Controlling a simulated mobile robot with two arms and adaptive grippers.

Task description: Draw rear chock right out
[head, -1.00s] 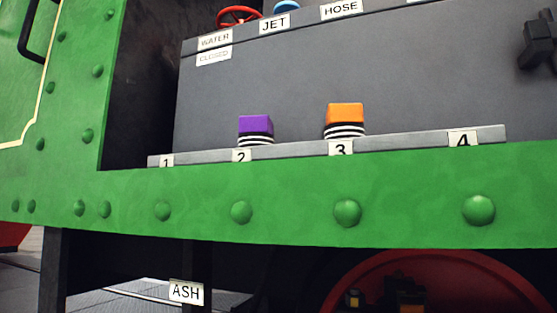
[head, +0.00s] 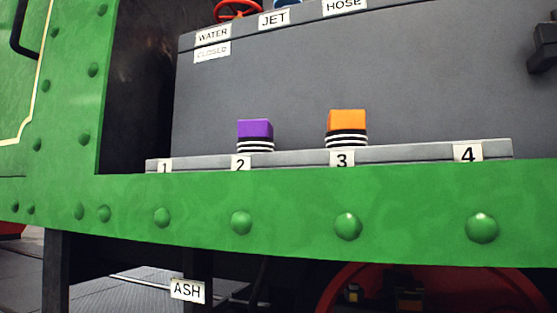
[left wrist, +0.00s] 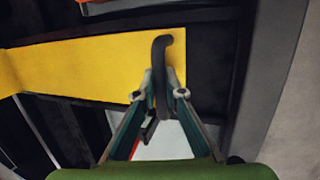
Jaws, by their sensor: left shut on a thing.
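In the left wrist view a long yellow piece (left wrist: 80,66) with a dark hooked handle (left wrist: 162,50) at its right end lies across the picture. It looks like the chock, but I cannot tell front from rear by sight. My left gripper (left wrist: 164,94) is shut on the handle. In the head view neither gripper shows. A red wheel (head: 345,285) is partly visible at the bottom, with small yellow patches (head: 408,293) in dark shade beside it. My right gripper is not in view.
A green riveted beam (head: 300,205) crosses the head view. Above it, a grey ledge (head: 400,152) numbered 1 to 4 carries a purple block (head: 255,129) and an orange block (head: 347,120). An ASH label (head: 187,290) hangs below. Dark structure (left wrist: 210,60) borders the yellow piece.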

